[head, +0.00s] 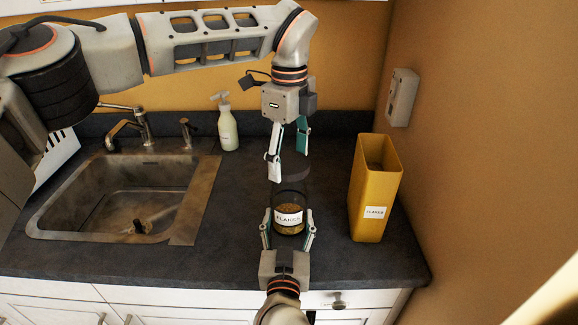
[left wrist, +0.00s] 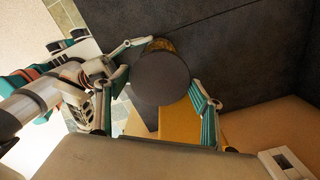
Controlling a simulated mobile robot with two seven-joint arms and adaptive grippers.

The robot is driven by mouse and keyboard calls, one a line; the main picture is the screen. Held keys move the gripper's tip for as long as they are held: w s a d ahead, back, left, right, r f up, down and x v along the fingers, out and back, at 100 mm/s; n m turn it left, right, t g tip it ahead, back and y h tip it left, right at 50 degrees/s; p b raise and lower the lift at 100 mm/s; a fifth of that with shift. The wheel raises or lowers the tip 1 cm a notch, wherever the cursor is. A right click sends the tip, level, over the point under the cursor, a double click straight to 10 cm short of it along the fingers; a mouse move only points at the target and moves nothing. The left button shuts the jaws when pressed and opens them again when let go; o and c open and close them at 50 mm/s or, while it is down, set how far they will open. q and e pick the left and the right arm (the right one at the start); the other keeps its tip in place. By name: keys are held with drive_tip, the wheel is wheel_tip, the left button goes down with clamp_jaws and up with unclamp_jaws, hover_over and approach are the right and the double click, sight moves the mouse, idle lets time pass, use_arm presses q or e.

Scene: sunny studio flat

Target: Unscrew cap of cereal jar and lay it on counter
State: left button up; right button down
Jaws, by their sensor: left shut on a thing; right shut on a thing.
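The cereal jar (head: 289,217) is clear, with brown flakes and a white label, and stands upright near the counter's front edge. My right gripper (head: 288,222) is shut around its lower part from the front. My left gripper (head: 288,165) reaches down from above, shut on the dark grey cap (head: 300,172). In the left wrist view the cap (left wrist: 160,80) is a round dark disc that hides most of the jar; a patch of flakes shows past its far edge.
A yellow container (head: 371,195) labelled for flakes stands right of the jar. A sink (head: 108,195) with a faucet (head: 132,125) is on the left, and a soap bottle (head: 228,128) stands at the back. The dark counter (head: 225,240) is clear between sink and jar.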

drive_tip(key=c, duration=0.6)
unclamp_jaws()
drive_tip(key=shift+c, duration=0.2)
drive_tip(key=shift+s, duration=0.1)
